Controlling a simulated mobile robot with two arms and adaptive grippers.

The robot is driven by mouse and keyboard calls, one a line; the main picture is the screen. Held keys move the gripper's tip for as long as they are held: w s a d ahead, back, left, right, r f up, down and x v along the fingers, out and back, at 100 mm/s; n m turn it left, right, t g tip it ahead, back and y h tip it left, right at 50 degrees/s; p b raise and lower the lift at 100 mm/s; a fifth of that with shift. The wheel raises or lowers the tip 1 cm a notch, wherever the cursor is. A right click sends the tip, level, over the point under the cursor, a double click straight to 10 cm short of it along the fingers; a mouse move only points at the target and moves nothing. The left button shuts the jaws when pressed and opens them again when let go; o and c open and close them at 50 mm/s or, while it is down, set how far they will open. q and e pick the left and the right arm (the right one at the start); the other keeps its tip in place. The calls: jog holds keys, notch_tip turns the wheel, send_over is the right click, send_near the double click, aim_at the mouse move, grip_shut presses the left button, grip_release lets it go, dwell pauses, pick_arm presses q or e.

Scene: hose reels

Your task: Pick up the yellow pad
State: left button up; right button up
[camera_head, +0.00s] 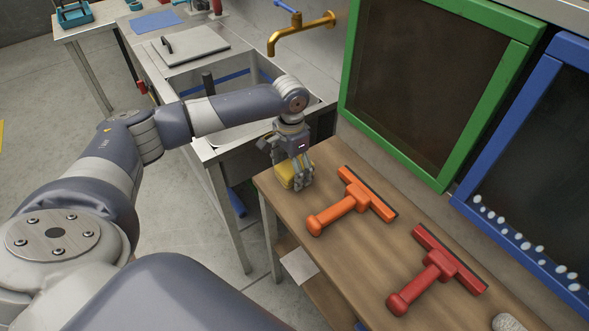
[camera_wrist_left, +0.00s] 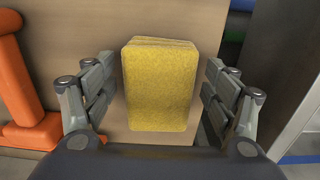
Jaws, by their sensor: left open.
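The yellow pad (camera_head: 284,175) lies on the wooden table at its far left corner, partly hidden by my left gripper in the head view. My left gripper (camera_head: 296,182) points down over it. In the left wrist view the yellow pad (camera_wrist_left: 160,85) sits between the two open fingers of the left gripper (camera_wrist_left: 160,95), with a gap visible on each side. The fingers do not appear to touch it. My right gripper is not in view.
An orange squeegee (camera_head: 345,202) and a red squeegee (camera_head: 432,272) lie on the wooden table (camera_head: 375,255), right of the pad. A sink (camera_head: 225,80) with a brass tap (camera_head: 300,33) stands behind. Green (camera_head: 347,75) and blue (camera_head: 515,103) frames stand along the wall.

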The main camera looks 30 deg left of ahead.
aim_at(291, 167)
pick_arm(q)
jog(key=shift+c, duration=1.1)
jog(key=c, duration=0.9)
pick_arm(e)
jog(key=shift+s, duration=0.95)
pick_arm(q)
jog(key=shift+r, duration=0.1)
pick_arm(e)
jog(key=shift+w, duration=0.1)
pick_arm(q)
jog(key=shift+r, duration=0.35)
notch_tip(291, 167, up, 9)
jog(key=shift+r, duration=0.1)
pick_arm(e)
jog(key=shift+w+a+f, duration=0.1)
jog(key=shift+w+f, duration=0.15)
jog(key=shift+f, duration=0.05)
